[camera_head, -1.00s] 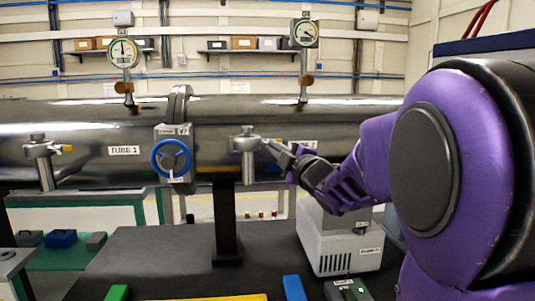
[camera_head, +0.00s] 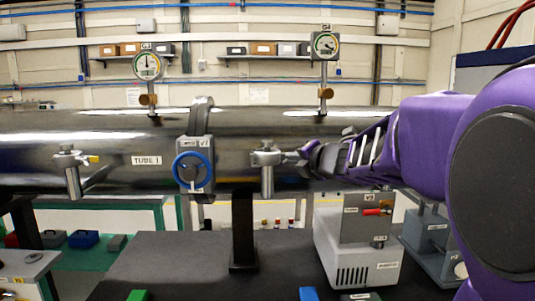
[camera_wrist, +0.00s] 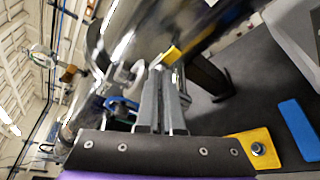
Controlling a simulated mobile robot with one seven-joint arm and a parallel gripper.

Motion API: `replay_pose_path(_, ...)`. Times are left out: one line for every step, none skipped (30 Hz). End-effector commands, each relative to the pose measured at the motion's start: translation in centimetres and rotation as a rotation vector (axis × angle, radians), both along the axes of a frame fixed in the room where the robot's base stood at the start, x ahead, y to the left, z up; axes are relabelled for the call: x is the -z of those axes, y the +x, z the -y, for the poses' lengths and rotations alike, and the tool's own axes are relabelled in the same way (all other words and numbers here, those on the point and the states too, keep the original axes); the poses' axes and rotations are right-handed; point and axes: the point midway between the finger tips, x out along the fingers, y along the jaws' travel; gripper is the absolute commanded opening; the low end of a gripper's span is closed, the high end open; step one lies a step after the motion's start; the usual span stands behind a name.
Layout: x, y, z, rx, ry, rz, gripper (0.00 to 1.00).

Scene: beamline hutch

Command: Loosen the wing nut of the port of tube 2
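The port of tube 2 (camera_head: 267,168) is a grey fitting with a round cap and a downward stub, right of the blue-wheeled valve, on the front of the steel tube (camera_head: 365,130). My gripper (camera_head: 300,158) reaches in from the right, its tip close beside the port. In the wrist view, my two grey fingers (camera_wrist: 162,75) lie near each other, with a yellow piece (camera_wrist: 172,54) at their tips, probably the wing nut. I cannot tell whether they touch or grip it. In the head view that nut is hidden behind my gripper.
The valve V1 with its blue handwheel (camera_head: 193,168) is left of the port. The tube 1 port (camera_head: 72,172) has a yellow nut. A black support post (camera_head: 243,230) stands below. A pump box (camera_head: 355,255) and a red-handled panel (camera_head: 370,220) sit below my arm.

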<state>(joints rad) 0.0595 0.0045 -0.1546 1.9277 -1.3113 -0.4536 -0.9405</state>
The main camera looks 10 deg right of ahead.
Motion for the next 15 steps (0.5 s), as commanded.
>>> replay_pose_path(-0.68, 0.04, -0.16, -0.003, -0.044, 0.000, 0.00)
replay_pose_path(-0.70, 0.05, -0.17, -0.001, -0.071, -0.004, 0.00)
replay_pose_path(-0.74, 0.05, -0.23, -0.002, -0.110, -0.007, 0.00)
replay_pose_path(-0.78, 0.06, -0.26, -0.001, -0.137, -0.010, 0.00)
replay_pose_path(-0.79, 0.06, -0.32, -0.003, -0.166, -0.012, 0.00)
replay_pose_path(-0.84, 0.06, -0.35, -0.002, -0.203, -0.016, 0.00)
replay_pose_path(-0.86, 0.06, -0.40, -0.003, -0.232, -0.018, 0.00)
replay_pose_path(-0.88, 0.07, -0.39, -0.001, -0.260, -0.021, 0.00)
replay_pose_path(-0.90, 0.07, -0.43, -0.003, -0.298, -0.025, 0.00)
replay_pose_path(-0.92, 0.07, -0.43, -0.001, -0.327, -0.028, 0.00)
replay_pose_path(-0.94, 0.08, -0.47, -0.001, -0.354, -0.031, 0.00)
replay_pose_path(-0.96, 0.08, -0.52, -0.001, -0.393, -0.034, 0.00)
replay_pose_path(-0.98, 0.08, -0.57, -0.002, -0.420, -0.037, 0.00)
replay_pose_path(-0.98, 0.09, -0.61, -0.001, -0.448, -0.040, 0.00)
replay_pose_path(-0.99, 0.10, -0.66, -0.002, -0.484, -0.044, 0.00)
